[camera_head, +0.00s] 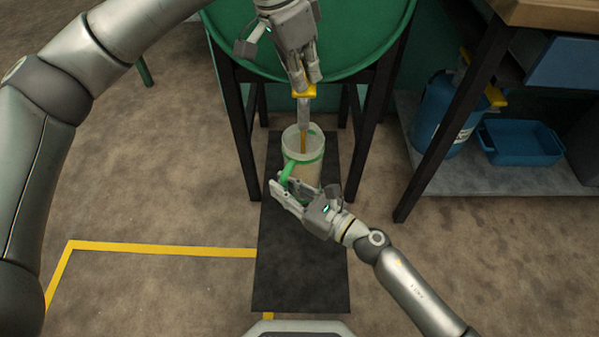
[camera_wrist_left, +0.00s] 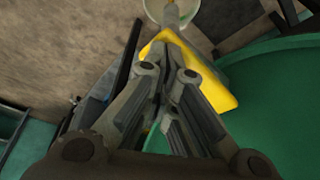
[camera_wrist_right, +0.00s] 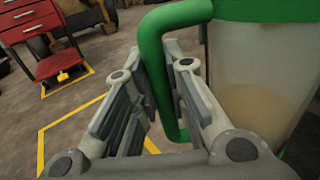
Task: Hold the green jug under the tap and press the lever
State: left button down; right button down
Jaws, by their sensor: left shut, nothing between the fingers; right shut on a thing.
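The jug (camera_head: 312,172) is translucent with a green rim band and green handle (camera_wrist_right: 156,65). It stands roughly upright under the grey tap (camera_head: 303,114), and tan content shows through its wall in the right wrist view (camera_wrist_right: 255,105). An amber streak, seemingly liquid, runs from the spout into its mouth. My right gripper (camera_head: 281,187) is shut on the handle. The tap's yellow lever (camera_head: 304,91) also shows in the left wrist view (camera_wrist_left: 205,75). My left gripper (camera_head: 306,80) is shut and empty, its fingertips against or just above the lever; exact contact is unclear.
The green drum (camera_head: 345,62) rests on a dark stand (camera_head: 236,130) above a black mat (camera_head: 300,270). Floor at left is clear, with yellow tape (camera_head: 160,248).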

pick_arm(q)
jog(key=shift+r, duration=0.1)
pick_arm(e)
jog(key=shift+r, duration=0.15)
pick_arm(q)
jog(key=shift+r, duration=2.4)
jog(key=shift+f, duration=0.1)
dwell(2.2)
dwell(0.5)
jog(key=shift+f+b, duration=0.25)
jog(key=shift+b, duration=0.1)
jog(key=shift+f+b, duration=0.4)
jog(key=shift+f, duration=0.05)
pick_arm(e)
jog(key=s+f, duration=0.1)
jog(key=s, duration=0.8)
